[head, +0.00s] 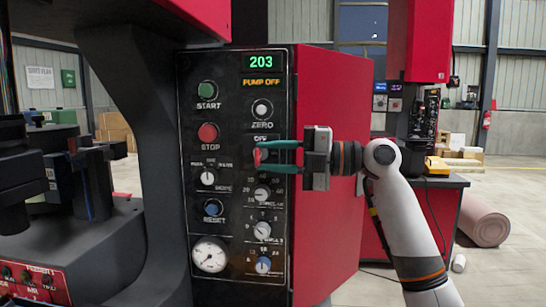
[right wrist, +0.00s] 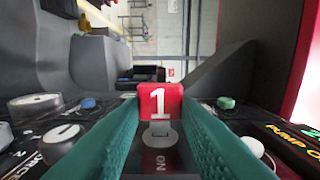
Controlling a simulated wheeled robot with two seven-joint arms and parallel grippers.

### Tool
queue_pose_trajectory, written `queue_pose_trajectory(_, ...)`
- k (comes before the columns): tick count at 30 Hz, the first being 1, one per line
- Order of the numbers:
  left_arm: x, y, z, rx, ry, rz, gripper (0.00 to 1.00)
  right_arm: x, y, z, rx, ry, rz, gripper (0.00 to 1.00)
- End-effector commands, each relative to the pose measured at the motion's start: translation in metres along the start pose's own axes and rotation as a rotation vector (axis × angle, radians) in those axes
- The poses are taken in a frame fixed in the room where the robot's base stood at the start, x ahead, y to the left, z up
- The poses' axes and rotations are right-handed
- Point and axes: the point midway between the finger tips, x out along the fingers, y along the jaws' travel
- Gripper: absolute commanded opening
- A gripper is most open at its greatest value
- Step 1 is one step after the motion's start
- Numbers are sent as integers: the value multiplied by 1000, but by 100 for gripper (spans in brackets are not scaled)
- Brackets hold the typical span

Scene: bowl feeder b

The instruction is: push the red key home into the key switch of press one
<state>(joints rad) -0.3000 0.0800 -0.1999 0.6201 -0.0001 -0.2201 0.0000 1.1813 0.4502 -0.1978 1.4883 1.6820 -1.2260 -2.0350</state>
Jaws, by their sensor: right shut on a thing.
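The red key (head: 257,157) is at the switch position under the OFF label on the black control panel of the press. My right gripper (head: 268,156), with teal fingers, is shut on it from the right. In the right wrist view the red key (right wrist: 160,100) shows a white 1 and sits between the tips of the teal fingers (right wrist: 160,112). The key switch (right wrist: 158,134) shows as a grey round part by the key, above an ON label. How deep the key sits in it I cannot tell. My left gripper is not in view.
The panel has a green START button (head: 207,89), a red STOP button (head: 208,132), a blue RESET button (head: 213,208), several knobs, a gauge (head: 209,255) and a display (head: 265,62) reading 203 above PUMP OFF. A red side wall (head: 335,110) stands behind my right gripper.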

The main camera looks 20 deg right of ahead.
Motion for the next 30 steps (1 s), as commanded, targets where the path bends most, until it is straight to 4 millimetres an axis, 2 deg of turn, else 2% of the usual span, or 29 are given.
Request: queue_pose_trajectory(30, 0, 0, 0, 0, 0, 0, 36, 0, -1, -6, -1, 1, -2, 8)
